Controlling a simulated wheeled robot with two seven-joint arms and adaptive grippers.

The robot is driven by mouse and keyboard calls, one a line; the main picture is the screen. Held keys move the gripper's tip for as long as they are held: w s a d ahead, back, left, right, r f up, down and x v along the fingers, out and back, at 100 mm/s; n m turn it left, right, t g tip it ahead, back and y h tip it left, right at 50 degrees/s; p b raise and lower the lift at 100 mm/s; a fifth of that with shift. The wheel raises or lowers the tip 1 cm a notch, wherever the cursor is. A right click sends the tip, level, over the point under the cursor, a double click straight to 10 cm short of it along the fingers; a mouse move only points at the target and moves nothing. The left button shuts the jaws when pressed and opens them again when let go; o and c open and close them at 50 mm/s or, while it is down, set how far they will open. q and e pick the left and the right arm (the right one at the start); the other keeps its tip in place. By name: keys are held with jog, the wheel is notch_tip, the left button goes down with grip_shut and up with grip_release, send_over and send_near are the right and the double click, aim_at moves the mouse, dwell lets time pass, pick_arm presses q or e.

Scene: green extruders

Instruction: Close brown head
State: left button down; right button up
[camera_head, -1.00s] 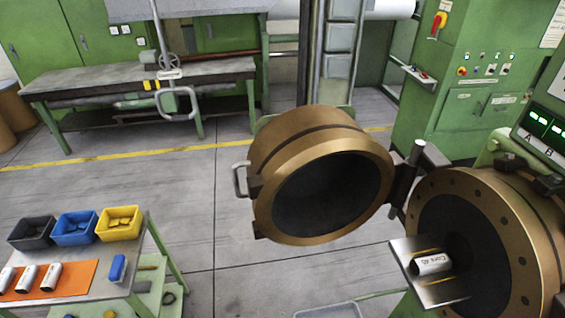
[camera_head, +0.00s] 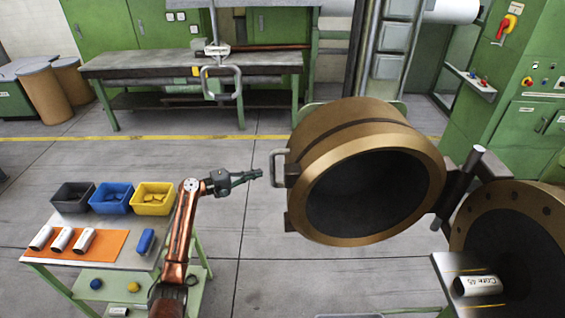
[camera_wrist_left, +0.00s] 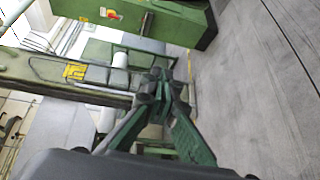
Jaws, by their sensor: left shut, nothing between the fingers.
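The brown head (camera_head: 365,160) is a thick bronze-coloured ring with a dark hollow face. It hangs swung open on a hinge, left of the extruder body (camera_head: 510,225). A grey handle (camera_head: 281,168) sticks out from its left side. My left gripper (camera_head: 258,174) is shut and empty just left of that handle, with a small gap that I cannot judge exactly. In the left wrist view the green fingers (camera_wrist_left: 160,92) meet at their tips; the brown head does not show there. My right gripper is not in view.
A small table (camera_head: 130,257) at the left bears black, blue and yellow bins (camera_head: 152,198) and an orange mat with white cylinders. A plate with a white cylinder (camera_head: 478,285) sits before the extruder opening. A workbench (camera_head: 190,65) stands behind; the floor between is clear.

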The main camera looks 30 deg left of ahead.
pick_arm(q)
notch_tip(320, 180, up, 8)
jog(key=d+m+h, duration=0.1)
jog(key=d+h, duration=0.1)
jog(key=x, duration=0.9)
jog(key=shift+s+d+r+p, duration=0.15)
jog(key=shift+s+d+p, duration=0.2)
jog(key=shift+s+d, duration=0.4)
jog(key=shift+s+d+r+p, duration=0.1)
jog(key=shift+s+d+p, duration=0.3)
jog(key=shift+s, duration=0.45)
